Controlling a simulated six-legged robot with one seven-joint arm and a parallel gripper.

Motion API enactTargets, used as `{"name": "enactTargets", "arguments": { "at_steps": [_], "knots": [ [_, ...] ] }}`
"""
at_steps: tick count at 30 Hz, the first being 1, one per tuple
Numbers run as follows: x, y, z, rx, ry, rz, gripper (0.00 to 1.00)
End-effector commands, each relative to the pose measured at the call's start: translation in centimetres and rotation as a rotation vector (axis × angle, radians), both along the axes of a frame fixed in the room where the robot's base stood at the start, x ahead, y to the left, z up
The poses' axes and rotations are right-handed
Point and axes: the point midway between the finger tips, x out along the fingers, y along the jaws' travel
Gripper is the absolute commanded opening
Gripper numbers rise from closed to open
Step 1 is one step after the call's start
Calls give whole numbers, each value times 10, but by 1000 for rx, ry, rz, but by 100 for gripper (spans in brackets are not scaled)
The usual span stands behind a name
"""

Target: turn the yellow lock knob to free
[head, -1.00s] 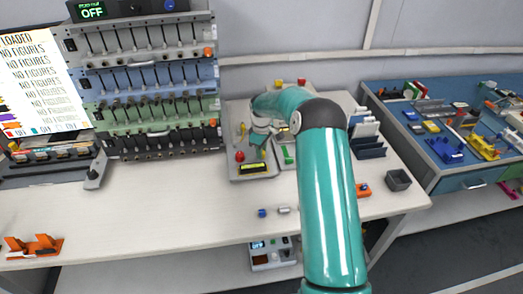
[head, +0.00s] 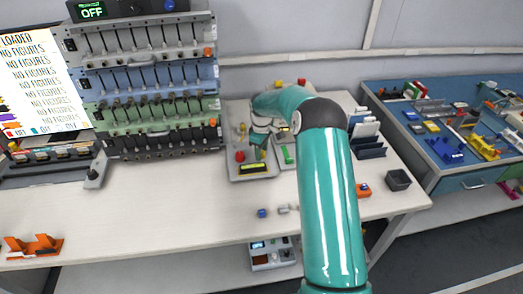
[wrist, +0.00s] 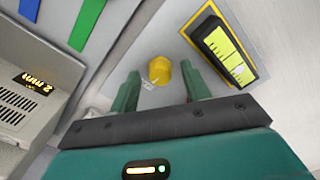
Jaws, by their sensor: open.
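The yellow lock knob (wrist: 160,70) stands on a pale grey panel in the wrist view. My gripper (wrist: 160,72) is open, with one dark green finger on each side of the knob. I cannot tell whether either finger touches it. A small pale mark lies beside the knob's base, too small to read. In the head view my gripper (head: 259,141) is over the grey device on the bench, and the knob cannot be made out there behind the hand.
A yellow-lit display (wrist: 226,55) in a yellow frame sits close to the right finger. In the head view a red button (head: 240,156) is near the hand. Racks of cells (head: 150,90) stand to the left. The bench front (head: 150,210) is mostly clear.

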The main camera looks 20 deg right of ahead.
Motion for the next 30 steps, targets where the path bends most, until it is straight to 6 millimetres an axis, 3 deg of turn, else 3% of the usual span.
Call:
{"name": "enactTargets", "arguments": {
  "at_steps": [5, 18, 24, 30],
  "knots": [
    [1, 0, 25, -2, -5, 0, 47],
    [1, 0, 117, -1, -4, 0, 47],
    [0, 0, 134, 0, -1, 0, 47],
    [0, 0, 136, -1, -1, 0, 47]
  ]
}}
